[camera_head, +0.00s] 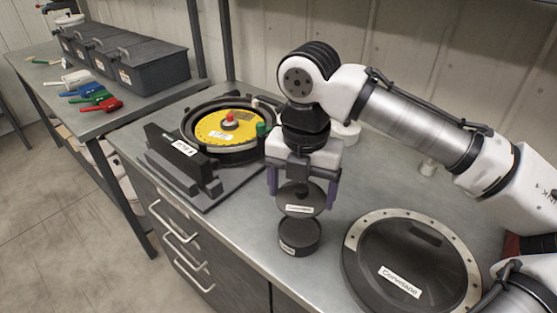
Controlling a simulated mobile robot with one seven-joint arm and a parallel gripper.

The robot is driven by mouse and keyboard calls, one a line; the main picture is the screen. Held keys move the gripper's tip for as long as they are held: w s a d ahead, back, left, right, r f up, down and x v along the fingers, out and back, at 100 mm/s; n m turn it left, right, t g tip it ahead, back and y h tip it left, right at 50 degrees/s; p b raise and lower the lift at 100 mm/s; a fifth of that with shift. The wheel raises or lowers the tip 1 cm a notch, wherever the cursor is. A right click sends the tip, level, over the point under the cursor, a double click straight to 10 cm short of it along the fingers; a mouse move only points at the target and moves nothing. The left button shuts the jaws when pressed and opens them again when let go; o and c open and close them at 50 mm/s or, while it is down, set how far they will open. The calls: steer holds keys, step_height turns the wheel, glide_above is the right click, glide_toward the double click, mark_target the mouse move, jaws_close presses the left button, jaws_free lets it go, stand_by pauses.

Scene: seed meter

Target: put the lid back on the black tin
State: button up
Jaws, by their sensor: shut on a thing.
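The black tin (299,243) stands open on the grey bench near its front edge, with a white label on its side. My gripper (303,192) points down above it, a purple-grey finger on each side. It is shut on the dark round lid (299,196), which carries a white label. The lid is tilted, with its flat face toward the camera. It hangs just above and behind the tin's rim; whether they touch I cannot tell.
A large dark disc with a pale drilled rim (461,261) lies right of the tin. A seed meter with a yellow plate (217,127) stands on a base at the left. Another table holds dark bins (150,72) and coloured scoops (104,105). Bare bench lies left of the tin.

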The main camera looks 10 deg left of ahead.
steer(key=shift+s+d+f, duration=0.15)
steer(key=shift+s+f, duration=0.1)
step_height(320, 180, down, 4)
steer(key=b, duration=0.4)
steer(key=shift+b, duration=0.4)
steer(key=shift+f+b, duration=0.45)
steer(key=shift+f, duration=0.65)
steer(key=shift+p, duration=0.75)
steer(key=shift+s+f, duration=0.1)
stand_by(0.7)
